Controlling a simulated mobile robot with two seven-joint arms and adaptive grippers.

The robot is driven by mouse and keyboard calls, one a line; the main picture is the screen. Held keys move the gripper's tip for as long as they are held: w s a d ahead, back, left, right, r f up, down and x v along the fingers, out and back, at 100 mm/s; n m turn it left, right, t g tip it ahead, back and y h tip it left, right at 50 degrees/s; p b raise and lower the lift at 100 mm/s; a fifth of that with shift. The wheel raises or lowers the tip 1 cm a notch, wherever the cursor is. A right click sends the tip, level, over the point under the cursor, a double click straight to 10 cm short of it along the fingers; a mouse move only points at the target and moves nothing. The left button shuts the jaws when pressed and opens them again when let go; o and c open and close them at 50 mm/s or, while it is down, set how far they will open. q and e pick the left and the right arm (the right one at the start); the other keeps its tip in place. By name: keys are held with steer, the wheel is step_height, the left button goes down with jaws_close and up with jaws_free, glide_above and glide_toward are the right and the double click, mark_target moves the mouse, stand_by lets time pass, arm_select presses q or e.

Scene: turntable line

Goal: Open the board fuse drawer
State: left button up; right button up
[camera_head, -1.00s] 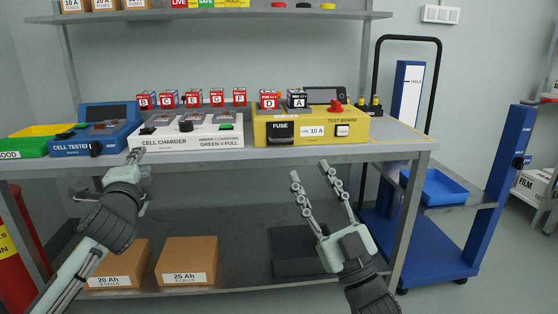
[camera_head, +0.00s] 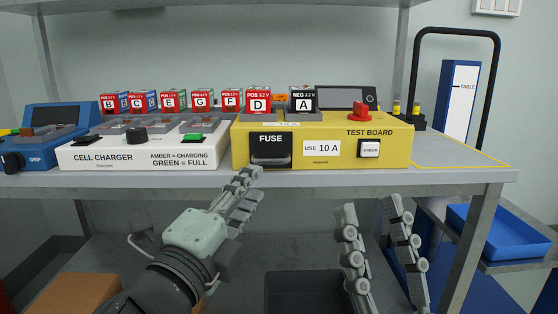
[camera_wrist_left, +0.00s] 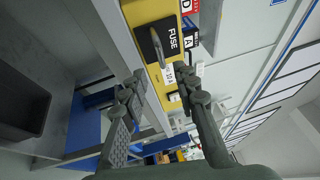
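The yellow test board (camera_head: 430,143) sits on the bench shelf, with its black fuse drawer (camera_head: 271,148) in the front face below the word FUSE. The drawer appears shut. My left gripper (camera_head: 245,182) is just in front of and below the drawer, slightly to its left, apart from it. In the left wrist view the fuse drawer (camera_wrist_left: 156,44) shows beyond my left gripper (camera_wrist_left: 155,82), whose fingers are spread with nothing between them. My right gripper (camera_head: 380,210) is open and empty, below the bench edge to the right.
The white cell charger (camera_head: 150,153) stands directly left of the board. Lettered cells, including D (camera_head: 259,103) and A (camera_head: 302,101), stand behind the front faces. A red knob (camera_head: 359,112) is on the board top. A blue tray (camera_head: 500,232) is at right.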

mark_target(271, 163)
arm_select(q)
steer(key=x, duration=0.7)
steer(key=shift+w+d+r, duration=0.1)
steer(key=shift+w, duration=0.1)
steer(key=shift+c, duration=0.4)
jaws_close()
